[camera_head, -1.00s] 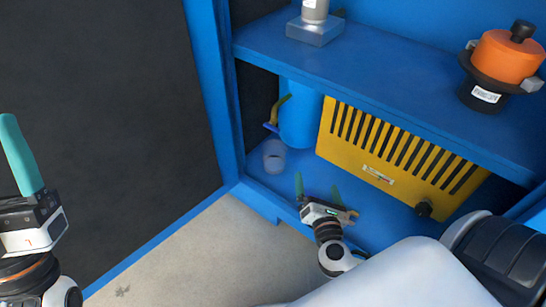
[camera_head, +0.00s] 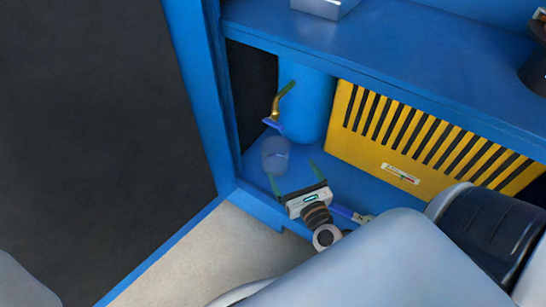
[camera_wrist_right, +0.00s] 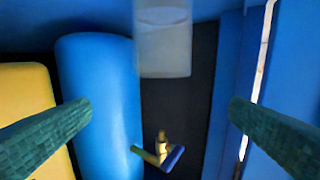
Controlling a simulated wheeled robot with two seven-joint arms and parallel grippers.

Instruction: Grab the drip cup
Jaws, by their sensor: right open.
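The drip cup (camera_head: 275,156) is a small translucent cup on the floor of the blue cabinet, below the brass tap (camera_head: 278,104) of the blue tank (camera_head: 308,105). In the right wrist view, the cup (camera_wrist_right: 163,42) is at the top centre, between the two finger directions but beyond the tips. My right gripper (camera_head: 295,178) is open and empty, just in front of the cup and slightly to its right. Its green fingers (camera_wrist_right: 160,112) are spread wide in the wrist view. My left gripper is out of view.
A yellow slotted panel (camera_head: 400,150) stands right of the tank. The blue shelf (camera_head: 390,50) overhangs the bay, and the cabinet's blue upright (camera_head: 200,90) is close on the left. In the wrist view, the tap's blue handle (camera_wrist_right: 173,158) shows near the bottom.

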